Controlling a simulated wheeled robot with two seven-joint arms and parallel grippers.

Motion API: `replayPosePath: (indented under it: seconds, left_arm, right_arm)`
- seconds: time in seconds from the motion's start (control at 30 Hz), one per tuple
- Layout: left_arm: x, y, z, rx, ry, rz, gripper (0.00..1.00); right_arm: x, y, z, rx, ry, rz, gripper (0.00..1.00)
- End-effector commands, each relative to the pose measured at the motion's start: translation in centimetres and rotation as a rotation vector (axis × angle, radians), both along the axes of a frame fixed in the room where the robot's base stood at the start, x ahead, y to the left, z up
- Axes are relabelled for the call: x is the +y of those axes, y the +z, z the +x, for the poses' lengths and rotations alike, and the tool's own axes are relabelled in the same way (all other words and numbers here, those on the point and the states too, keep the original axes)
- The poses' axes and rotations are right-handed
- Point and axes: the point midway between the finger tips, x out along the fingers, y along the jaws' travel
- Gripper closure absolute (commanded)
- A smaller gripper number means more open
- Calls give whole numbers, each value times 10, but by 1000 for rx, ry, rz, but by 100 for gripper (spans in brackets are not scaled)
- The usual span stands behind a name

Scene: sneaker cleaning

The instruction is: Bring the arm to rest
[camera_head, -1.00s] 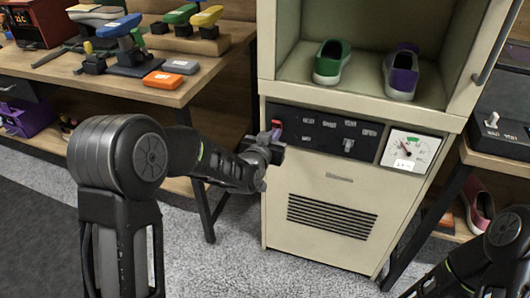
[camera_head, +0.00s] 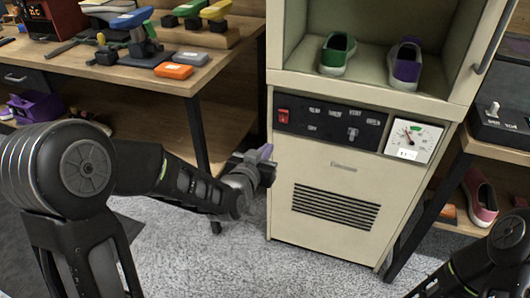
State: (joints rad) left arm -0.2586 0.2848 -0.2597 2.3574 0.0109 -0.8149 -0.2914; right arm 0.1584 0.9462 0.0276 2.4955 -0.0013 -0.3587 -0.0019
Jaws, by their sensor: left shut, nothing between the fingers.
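My left arm comes in from the left, and its gripper (camera_head: 262,163) is in front of the cabinet's left edge, below the control panel. It is shut, with nothing seen in it, and stands apart from the red switch (camera_head: 283,116) on the panel. Part of my right arm shows at the bottom right corner; its gripper's fingers are not in view. The cream cabinet (camera_head: 325,172) has an open chamber holding a green shoe (camera_head: 338,54) and a purple shoe (camera_head: 406,64), side by side.
A wooden workbench (camera_head: 130,76) at the left carries an orange block (camera_head: 173,71), a grey block (camera_head: 194,59) and several tools. A pink shoe (camera_head: 479,196) sits on a low shelf at the right. A dark box (camera_head: 500,118) stands above it. Grey carpet lies in front of the cabinet.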

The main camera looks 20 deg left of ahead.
Motion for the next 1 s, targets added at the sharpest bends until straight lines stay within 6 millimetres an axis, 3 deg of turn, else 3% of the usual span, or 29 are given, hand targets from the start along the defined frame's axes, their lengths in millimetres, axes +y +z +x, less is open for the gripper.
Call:
replayPosePath:
  seconds: [0.67, 0.77, 0.87, 1.0]
  left_arm:
    - [0, -3, -8, 12, 1, -17, 100]
    - [-7, -18, -15, 80, -9, -64, 100]
    - [-26, -51, -28, 184, -41, -100, 100]
    - [-50, -128, -65, 413, -72, -147, 100]
  right_arm:
    - [0, 0, 0, 0, 0, 0, 100]
    - [0, 0, 0, 0, 0, 0, 100]
    - [0, 0, 0, 0, 0, 0, 100]
    - [0, 0, 0, 0, 0, 0, 100]
